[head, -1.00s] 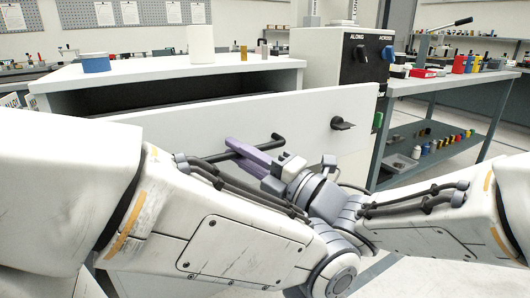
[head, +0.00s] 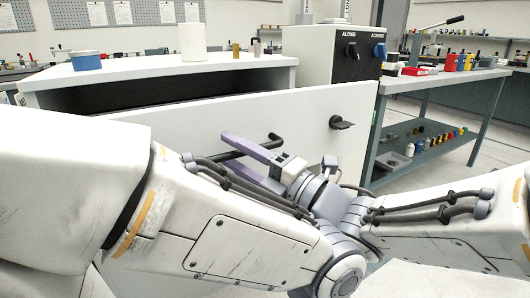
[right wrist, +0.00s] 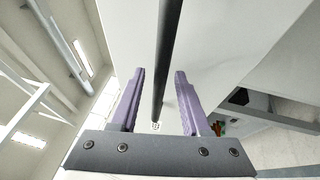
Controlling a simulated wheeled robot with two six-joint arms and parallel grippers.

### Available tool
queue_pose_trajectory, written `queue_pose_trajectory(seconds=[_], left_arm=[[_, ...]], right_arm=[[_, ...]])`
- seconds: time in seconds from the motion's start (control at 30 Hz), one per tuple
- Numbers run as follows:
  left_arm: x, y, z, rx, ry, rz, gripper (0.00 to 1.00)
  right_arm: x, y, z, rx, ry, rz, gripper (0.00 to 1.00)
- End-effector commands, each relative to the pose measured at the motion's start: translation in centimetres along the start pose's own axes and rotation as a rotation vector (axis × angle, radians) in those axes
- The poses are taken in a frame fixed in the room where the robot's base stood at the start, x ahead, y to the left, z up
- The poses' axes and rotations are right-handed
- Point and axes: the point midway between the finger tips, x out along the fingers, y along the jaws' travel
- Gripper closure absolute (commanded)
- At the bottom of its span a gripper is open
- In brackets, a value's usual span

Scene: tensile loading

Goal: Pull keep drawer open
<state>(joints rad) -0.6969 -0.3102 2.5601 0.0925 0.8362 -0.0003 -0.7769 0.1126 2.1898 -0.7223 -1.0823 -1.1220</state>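The keep drawer's white front (head: 290,118) stands out from the cabinet, with a dark gap behind its top edge. A dark bar handle (head: 232,153) is on this front. My right gripper (head: 245,149), with purple fingers, is at the handle. In the right wrist view, the dark bar (right wrist: 167,60) runs between the two spread fingers (right wrist: 160,85), with a gap visible on each side. The gripper is open around the bar, and I cannot tell if either finger touches it. My left gripper is not in view.
On the white cabinet top (head: 140,73) stand a blue tub (head: 86,61), a white cylinder (head: 192,42) and small pieces. A control box (head: 325,55) with knobs stands behind. A dark latch (head: 341,122) sits on the drawer front. A green-grey bench (head: 440,80) is at right.

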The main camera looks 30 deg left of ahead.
Motion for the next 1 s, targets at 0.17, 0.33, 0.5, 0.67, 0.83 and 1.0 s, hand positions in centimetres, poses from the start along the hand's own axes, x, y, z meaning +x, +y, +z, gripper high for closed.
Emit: queue_pose_trajectory(seconds=[0.17, 0.33, 0.5, 0.67, 0.83, 1.0], left_arm=[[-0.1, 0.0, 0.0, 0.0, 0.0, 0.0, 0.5], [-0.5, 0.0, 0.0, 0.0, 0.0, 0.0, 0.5], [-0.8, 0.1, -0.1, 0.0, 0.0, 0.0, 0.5], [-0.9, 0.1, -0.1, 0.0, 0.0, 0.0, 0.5], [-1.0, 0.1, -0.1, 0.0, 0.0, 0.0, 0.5], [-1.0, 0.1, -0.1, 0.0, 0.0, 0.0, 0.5]], right_arm=[[-1.0, 0.1, 0.1, -0.001, -0.002, 0.0, 0.53], [-4.1, 0.1, 0.2, -0.001, -0.006, -0.001, 0.53], [-7.5, 0.1, 0.2, -0.001, -0.006, 0.0, 0.53], [-9.6, 0.1, 0.2, -0.001, -0.004, 0.0, 0.53], [-10.5, 0.0, 0.1, 0.0, -0.001, 0.0, 0.53], [-10.5, 0.0, 0.1, 0.0, 0.0, 0.0, 0.53]])
